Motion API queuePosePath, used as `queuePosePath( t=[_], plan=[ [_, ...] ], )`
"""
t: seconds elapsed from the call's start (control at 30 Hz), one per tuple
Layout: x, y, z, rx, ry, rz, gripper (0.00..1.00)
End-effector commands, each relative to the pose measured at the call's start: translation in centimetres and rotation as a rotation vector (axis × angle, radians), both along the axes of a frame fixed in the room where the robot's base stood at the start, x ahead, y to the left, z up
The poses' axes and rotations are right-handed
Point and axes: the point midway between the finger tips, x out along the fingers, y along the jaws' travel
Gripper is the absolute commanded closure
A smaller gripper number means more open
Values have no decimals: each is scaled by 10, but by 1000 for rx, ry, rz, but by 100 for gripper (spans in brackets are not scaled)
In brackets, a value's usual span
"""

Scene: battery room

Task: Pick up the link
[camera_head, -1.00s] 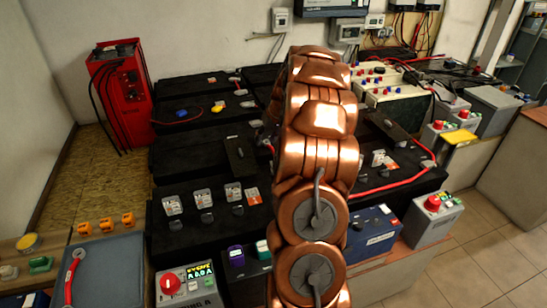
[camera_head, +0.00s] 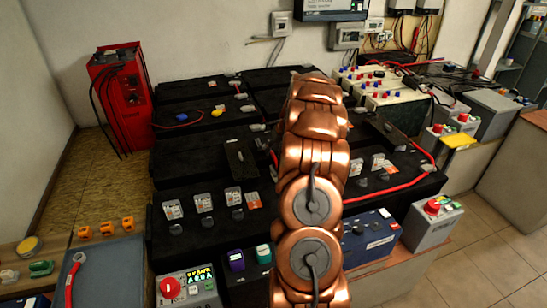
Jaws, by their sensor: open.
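A short red cable link (camera_head: 71,283) with a metal ring end lies on a grey-blue tray (camera_head: 110,265) at the lower left. Its lower end is cut off by the picture edge. Longer red cables (camera_head: 401,187) also run along the batteries at the right; I cannot tell from the picture alone which piece the task means. My copper-coloured arm rises through the middle and bends away over the batteries. My gripper is hidden behind the arm, so its place relative to the link cannot be seen.
Rows of black batteries (camera_head: 185,156) fill the middle. A red charger (camera_head: 122,100) stands at the back left. Orange clips (camera_head: 106,229) lie above the tray. A grey box with a red knob (camera_head: 186,288) stands at the front. Bare board shows at the left.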

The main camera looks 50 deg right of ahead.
Motion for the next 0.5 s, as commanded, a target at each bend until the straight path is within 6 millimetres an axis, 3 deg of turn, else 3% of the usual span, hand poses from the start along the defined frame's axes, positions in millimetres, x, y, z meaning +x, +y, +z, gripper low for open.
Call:
queuePosePath(
  t=[0.2,0.43,0.5],
  plan=[
    [9,0,-18,1,0,1,55],
    [9,-1,-20,1,-1,0,55],
    [9,0,-20,1,-1,0,61]
  ],
)
